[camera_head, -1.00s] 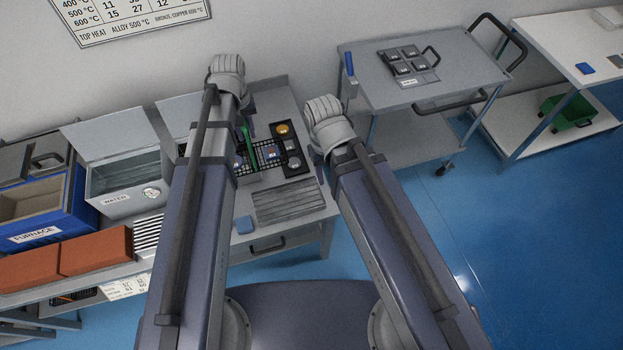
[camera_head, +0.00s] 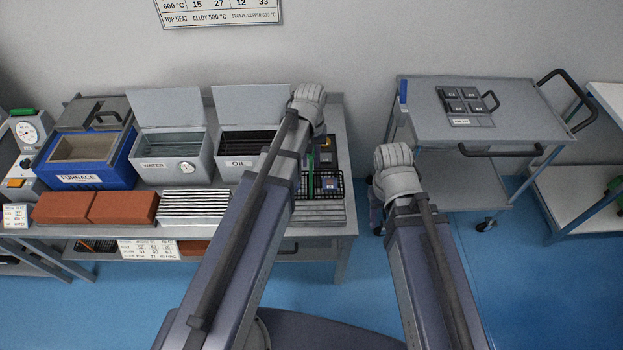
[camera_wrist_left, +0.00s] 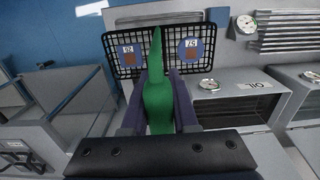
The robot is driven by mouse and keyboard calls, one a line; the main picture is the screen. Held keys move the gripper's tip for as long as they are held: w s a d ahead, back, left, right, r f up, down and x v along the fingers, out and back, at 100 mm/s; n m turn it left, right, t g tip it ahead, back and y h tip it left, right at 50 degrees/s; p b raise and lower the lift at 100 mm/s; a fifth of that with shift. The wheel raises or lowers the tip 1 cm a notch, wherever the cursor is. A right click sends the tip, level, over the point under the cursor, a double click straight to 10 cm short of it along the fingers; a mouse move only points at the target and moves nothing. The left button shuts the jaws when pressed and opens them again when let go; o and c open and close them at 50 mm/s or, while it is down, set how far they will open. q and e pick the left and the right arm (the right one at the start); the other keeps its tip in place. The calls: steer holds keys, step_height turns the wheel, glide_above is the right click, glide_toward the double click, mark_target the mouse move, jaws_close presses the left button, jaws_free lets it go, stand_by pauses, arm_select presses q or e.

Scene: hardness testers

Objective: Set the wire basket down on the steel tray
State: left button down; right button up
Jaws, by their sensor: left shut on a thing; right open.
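The wire basket (camera_head: 333,187) is a black mesh basket with a green handle (camera_head: 310,178). My left gripper (camera_wrist_left: 158,112) is shut on the handle. In the left wrist view, the basket (camera_wrist_left: 125,62) holds two blue-rimmed round pieces with number labels. In the head view my left wrist partly hides it. It hangs over the bench's right end; whether it touches anything is unclear. A grey grooved steel plate (camera_head: 318,216) lies below it at the front edge; it may be the steel tray. My right gripper (camera_head: 377,198) is open, mostly hidden by its wrist, right of the bench.
The oil tank (camera_head: 238,167) and water tank (camera_head: 170,172) stand open on the bench, left of the basket. A bright ribbed rack (camera_head: 194,204), red bricks (camera_head: 120,207) and the blue furnace (camera_head: 88,160) are further left. A grey trolley (camera_head: 480,125) stands right.

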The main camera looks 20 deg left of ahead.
arm_select(q)
step_height(320, 180, down, 6)
steer(key=b, duration=0.4)
steer(key=shift+b, duration=0.35)
arm_select(e)
step_height(320, 180, down, 6)
arm_select(q)
steer(key=shift+f, duration=0.15)
arm_select(e)
steer(key=shift+f, duration=0.1)
arm_select(q)
step_height(320, 180, down, 6)
steer(key=b, duration=0.5)
steer(key=shift+r+b, duration=0.25)
steer(key=shift+b, duration=0.1)
arm_select(e)
step_height(320, 180, down, 6)
steer(key=shift+r, duration=0.2)
arm_select(q)
steer(key=shift+f+b, duration=0.35)
steer(key=shift+f, duration=0.05)
arm_select(e)
steer(key=shift+f, duration=0.35)
arm_select(q)
steer(key=c, duration=0.6)
jaws_free()
steer(key=shift+r, duration=0.15)
arm_select(e)
steer(key=shift+r, duration=0.15)
